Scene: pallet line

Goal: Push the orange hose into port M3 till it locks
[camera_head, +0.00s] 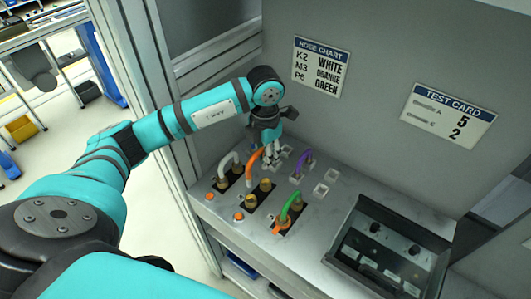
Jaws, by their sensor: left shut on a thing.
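My left gripper (272,157) comes down from above over the back of the port bench (222,208). It is shut at the end of the orange hose (254,157), which arcs left and down from it toward the brass fittings. The fingers partly hide the held end, and I cannot tell whether it is in a port. Pale square ports stand around and right of the gripper, one of them an empty-looking port (320,190). Port labels are too small to read, so I cannot pick out M3. My right gripper is not in view.
A white hose (228,161) arcs at the left, a purple hose (306,161) stands right of the gripper, and a green hose (289,207) is nearer. The hose chart (320,67) pairs M3 with orange. A test card (448,115) and a dark control box (390,245) are at right.

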